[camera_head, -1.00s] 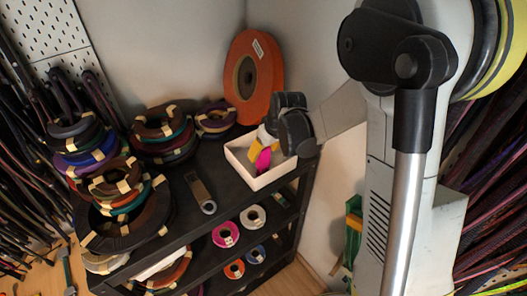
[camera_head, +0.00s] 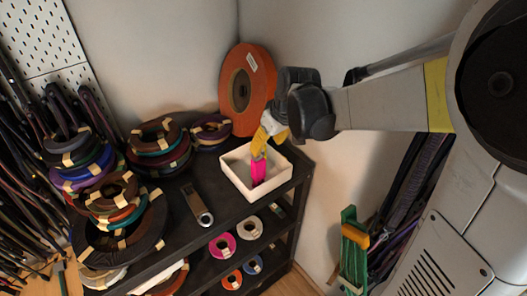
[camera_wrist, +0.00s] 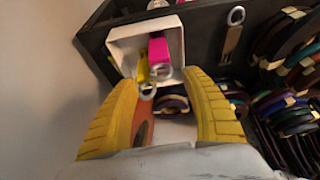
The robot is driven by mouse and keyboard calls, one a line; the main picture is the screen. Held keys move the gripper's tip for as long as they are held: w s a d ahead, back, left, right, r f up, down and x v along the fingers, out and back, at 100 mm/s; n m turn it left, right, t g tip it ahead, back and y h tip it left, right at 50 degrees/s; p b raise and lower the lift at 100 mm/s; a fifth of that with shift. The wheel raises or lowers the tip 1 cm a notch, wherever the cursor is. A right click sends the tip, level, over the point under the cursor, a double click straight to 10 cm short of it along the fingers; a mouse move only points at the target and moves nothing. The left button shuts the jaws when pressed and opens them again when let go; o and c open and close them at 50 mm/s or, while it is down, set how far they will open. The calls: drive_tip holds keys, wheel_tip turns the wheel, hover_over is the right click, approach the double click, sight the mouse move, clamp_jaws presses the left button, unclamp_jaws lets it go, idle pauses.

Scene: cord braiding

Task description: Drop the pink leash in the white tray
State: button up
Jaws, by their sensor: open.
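The white tray (camera_head: 276,182) sits at the right corner of the dark shelf top, and shows near the top of the wrist view (camera_wrist: 173,33). The pink leash (camera_head: 258,170) is inside the tray's outline, tilted in the head view. In the wrist view the pink leash (camera_wrist: 159,50) has a silver ring at its near end. A yellow strip (camera_wrist: 142,70) with a ring lies beside it. My gripper (camera_head: 266,135) is over the tray, its yellow fingers spread apart in the wrist view (camera_wrist: 165,105), with nothing between the tips. Whether the leash touches the tray floor is unclear.
An orange spool (camera_head: 250,110) stands behind the tray. A strap with a metal ring (camera_head: 197,203) lies left of it. Stacked cord coils (camera_head: 120,215) fill the shelf's left. A green-framed object (camera_head: 353,250) is at lower right. The shelf top between strap and tray is clear.

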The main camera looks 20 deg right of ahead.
drive_tip(key=s+a+r+m+t, duration=0.1)
drive_tip(key=s+r, duration=0.1)
drive_tip(key=s, duration=0.7)
drive_tip(key=s+a+r+m+t+h, duration=0.1)
drive_tip(key=s+r+m, duration=0.1)
drive_tip(key=s, duration=0.8)
drive_tip(key=shift+a+r+m+t, duration=0.15)
drive_tip(key=shift+r+m+t, duration=0.2)
drive_tip(key=shift+r, duration=0.5)
wheel_tip(320, 180, down, 30)
drive_tip(key=b, duration=3)
drive_tip(key=shift+f, duration=0.2)
